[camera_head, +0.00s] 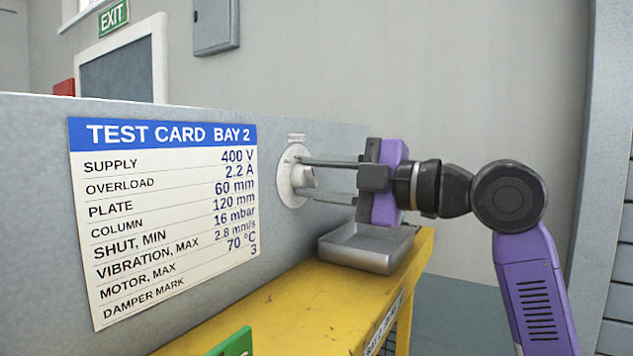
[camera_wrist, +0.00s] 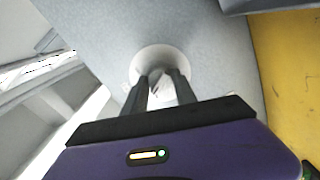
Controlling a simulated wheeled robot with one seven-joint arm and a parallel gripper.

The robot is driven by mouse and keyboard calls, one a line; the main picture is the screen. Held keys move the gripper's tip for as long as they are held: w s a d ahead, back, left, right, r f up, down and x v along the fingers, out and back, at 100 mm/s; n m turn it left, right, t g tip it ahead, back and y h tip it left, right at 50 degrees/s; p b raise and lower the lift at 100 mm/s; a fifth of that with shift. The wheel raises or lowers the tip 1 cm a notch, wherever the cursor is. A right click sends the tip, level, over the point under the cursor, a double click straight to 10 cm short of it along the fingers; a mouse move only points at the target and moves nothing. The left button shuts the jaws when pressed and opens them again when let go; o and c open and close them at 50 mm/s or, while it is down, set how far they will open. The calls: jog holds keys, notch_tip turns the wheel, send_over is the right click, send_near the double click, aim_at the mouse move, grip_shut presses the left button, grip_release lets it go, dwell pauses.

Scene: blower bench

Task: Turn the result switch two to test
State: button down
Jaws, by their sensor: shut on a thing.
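The result switch (camera_head: 294,175) is a round pale plate with a knob, set on the grey panel to the right of the test card. A small label sits above it, too small to read. My gripper (camera_head: 306,177) reaches it from the right, with its two fingers shut on the knob. In the wrist view the plate (camera_wrist: 150,58) shows behind the fingertips, and my gripper (camera_wrist: 160,80) closes around the pale knob. The fingers hide much of the knob, so I cannot tell which position it points to.
The test card (camera_head: 170,210) for bay 2 hangs on the grey panel. A grey metal tray (camera_head: 366,262) stands on the yellow bench (camera_head: 290,305) below my gripper. A green object (camera_head: 232,343) shows at the bottom edge.

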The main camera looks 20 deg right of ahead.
jog(key=m, duration=0.5)
jog(key=shift+f, duration=0.1)
dwell(0.4)
jog(key=c, duration=1)
grip_release()
jog(key=b+v, duration=0.2)
jog(key=v, duration=0.6)
